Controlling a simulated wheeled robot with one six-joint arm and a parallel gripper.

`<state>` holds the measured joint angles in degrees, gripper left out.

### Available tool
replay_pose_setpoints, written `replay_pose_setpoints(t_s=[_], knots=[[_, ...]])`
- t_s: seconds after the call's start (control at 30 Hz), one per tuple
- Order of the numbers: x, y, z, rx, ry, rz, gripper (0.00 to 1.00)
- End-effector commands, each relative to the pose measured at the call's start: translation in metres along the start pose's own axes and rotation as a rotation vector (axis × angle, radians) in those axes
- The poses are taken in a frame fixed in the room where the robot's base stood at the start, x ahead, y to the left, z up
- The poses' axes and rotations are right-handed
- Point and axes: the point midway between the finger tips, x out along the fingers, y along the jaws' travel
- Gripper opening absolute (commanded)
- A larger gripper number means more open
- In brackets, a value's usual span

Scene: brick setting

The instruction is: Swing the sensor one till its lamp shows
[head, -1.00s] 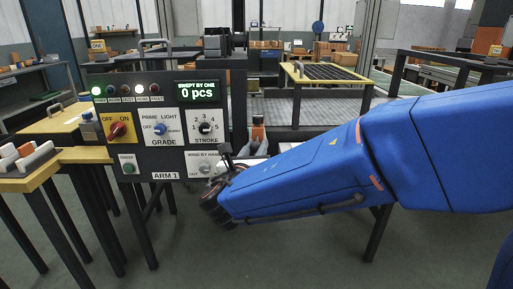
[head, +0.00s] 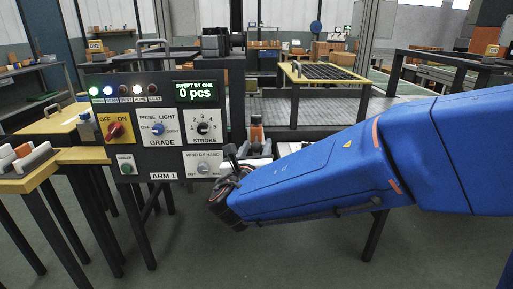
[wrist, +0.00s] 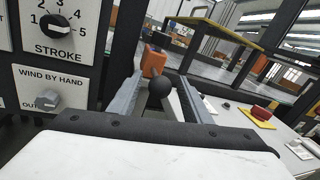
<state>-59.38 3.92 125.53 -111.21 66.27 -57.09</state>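The control panel (head: 150,130) marked ARM 1 carries a row of small lamps. A green lamp (head: 93,91), a blue lamp (head: 108,91) and a pale pinkish lamp (head: 139,90) look lit; their labels are too small to read surely. A black ball knob (wrist: 160,87) lies between the grey fingers of my gripper (wrist: 158,100) in the wrist view, with the fingers apart and no clear contact. An orange-topped piece (wrist: 154,60) stands just beyond it and also shows in the head view (head: 257,131). I cannot tell which piece is the sensor.
The display (head: 197,92) reads "SWEPT BY ONE 0 pcs". The panel has a red switch (head: 115,130), a GRADE knob (head: 157,129), a STROKE knob (head: 203,129) and a WIND BY HAND knob (wrist: 47,98). A red button (wrist: 261,112) sits on the white surface at right.

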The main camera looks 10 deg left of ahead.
Motion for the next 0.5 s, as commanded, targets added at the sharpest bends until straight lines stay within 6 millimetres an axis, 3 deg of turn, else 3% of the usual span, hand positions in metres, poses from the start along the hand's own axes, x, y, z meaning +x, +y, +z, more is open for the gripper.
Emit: replay_pose_setpoints(t_s=[0.27,0.5], knots=[[-0.01,0.001,0.0,0.001,-0.001,0.001,0.44],[-0.047,0.002,0.001,0.0,-0.001,0.004,0.44]])
